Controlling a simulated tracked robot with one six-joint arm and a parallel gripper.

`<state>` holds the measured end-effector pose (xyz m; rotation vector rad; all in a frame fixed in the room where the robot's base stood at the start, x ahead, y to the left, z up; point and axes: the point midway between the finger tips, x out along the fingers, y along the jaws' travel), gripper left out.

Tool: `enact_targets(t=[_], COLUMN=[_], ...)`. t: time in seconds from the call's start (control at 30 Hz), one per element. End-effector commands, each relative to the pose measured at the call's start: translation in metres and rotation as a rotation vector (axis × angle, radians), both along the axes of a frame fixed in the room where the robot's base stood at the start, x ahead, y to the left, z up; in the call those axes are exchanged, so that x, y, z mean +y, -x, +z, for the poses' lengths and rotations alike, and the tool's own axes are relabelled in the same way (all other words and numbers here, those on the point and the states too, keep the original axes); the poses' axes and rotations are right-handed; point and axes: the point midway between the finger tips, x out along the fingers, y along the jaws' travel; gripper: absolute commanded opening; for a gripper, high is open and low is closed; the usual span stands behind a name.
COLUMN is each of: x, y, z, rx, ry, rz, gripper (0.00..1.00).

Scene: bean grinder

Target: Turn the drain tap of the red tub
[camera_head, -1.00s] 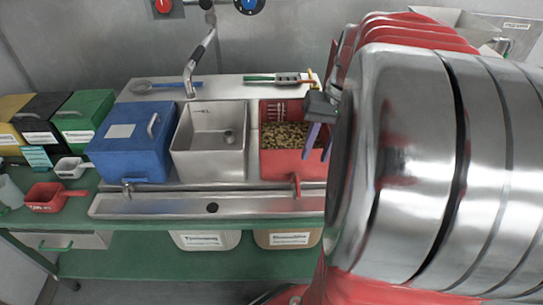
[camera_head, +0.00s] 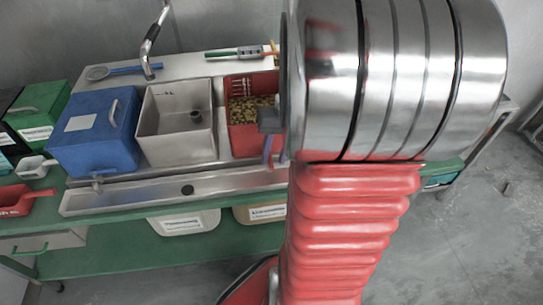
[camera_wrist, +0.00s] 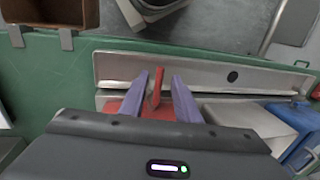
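The red tub (camera_head: 243,143) stands at the right end of the sink row, holding yellowish beans (camera_head: 248,106). My arm hides its right part. My gripper (camera_head: 274,155) is at the tub's front. In the wrist view, my gripper (camera_wrist: 159,85) is open, its two purple fingers pointing at the metal trough. The red drain tap (camera_wrist: 157,90) stands between the fingers, with a visible gap on the right; contact on the left is hard to tell. The tub's red wall (camera_wrist: 116,106) shows behind the left finger. In the head view the tap is mostly hidden.
A steel basin (camera_head: 178,152) and a lidded blue tub (camera_head: 92,150) stand left of the red tub. The metal trough (camera_head: 130,200) runs along their front. A faucet (camera_head: 150,50) rises behind. Brushes lie at the back. The floor (camera_head: 470,220) at right is largely clear.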

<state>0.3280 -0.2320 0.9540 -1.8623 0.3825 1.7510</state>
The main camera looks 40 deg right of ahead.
Motion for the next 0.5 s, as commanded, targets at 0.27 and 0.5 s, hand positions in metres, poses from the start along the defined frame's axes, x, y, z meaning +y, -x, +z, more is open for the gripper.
enact_targets(t=[0.27,0.5], x=[0.003,0.003], y=[-0.002,-0.002], z=[-0.017,-0.017], rx=[0.000,0.000], ry=[0.001,0.001], rz=[0.001,0.001], gripper=[0.29,0.29])
